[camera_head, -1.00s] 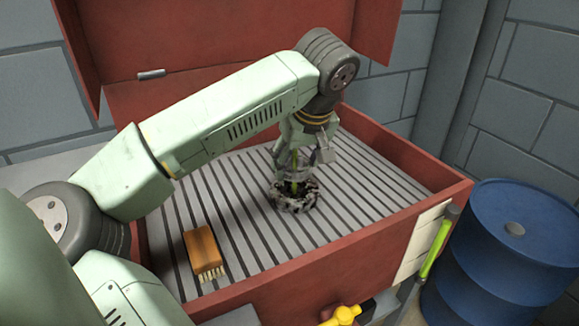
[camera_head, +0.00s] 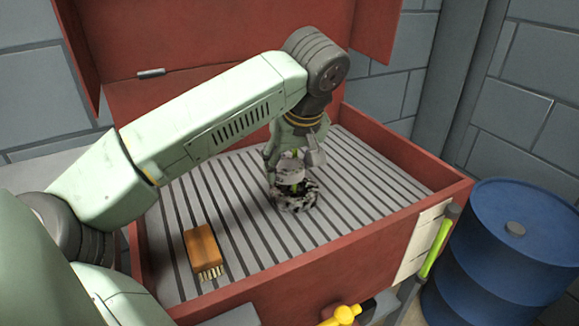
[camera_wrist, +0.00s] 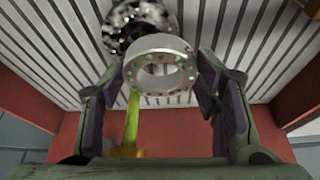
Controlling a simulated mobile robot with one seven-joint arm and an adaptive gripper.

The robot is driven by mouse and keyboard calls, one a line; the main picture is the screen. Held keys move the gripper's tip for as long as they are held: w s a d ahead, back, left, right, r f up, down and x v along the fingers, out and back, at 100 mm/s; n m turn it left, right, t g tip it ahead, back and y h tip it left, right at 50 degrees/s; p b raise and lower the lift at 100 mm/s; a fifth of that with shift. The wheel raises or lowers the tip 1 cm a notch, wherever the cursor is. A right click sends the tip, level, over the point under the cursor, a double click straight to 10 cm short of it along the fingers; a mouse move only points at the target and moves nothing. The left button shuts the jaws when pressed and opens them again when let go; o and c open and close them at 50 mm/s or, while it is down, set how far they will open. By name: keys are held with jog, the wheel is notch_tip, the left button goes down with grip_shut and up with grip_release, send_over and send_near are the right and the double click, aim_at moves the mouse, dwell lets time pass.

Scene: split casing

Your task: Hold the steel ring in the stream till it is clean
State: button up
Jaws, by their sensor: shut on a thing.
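A pale grey steel ring (camera_wrist: 160,68) with small holes around its face is between the two fingers of my gripper (camera_wrist: 162,92) in the wrist view. The gripper is shut on it. In the head view the ring (camera_head: 290,166) shows partly below my gripper (camera_head: 291,155), inside the red tub. Its front looks pale with a few dark specks; its far side is hidden. A dark round thing with white speckles (camera_head: 297,198) is under the ring on the slats, and beyond it in the wrist view (camera_wrist: 126,22). I cannot make out a water stream.
The red tub (camera_head: 385,225) has a slatted grey floor. A wooden brush (camera_head: 202,245) lies at its front left. A yellow tap (camera_head: 343,316) is outside the front wall; a blue drum (camera_head: 520,250) stands right. The floor's right side is clear.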

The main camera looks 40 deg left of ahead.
jog(key=s+d+b, duration=0.1)
jog(key=s+d, duration=0.1)
jog(key=s, duration=0.3)
jog(key=shift+s+d, duration=0.4)
jog(key=shift+r, duration=0.1)
dwell(1.2)
jog(key=s+d+r+p, duration=0.1)
jog(key=s+d+r, duration=0.1)
jog(key=s+r, duration=0.2)
jog(key=shift+s+p, duration=0.25)
jog(key=shift+p, duration=0.15)
jog(key=shift+s+d+f, duration=0.1)
jog(key=shift+d, duration=0.05)
dwell(0.4)
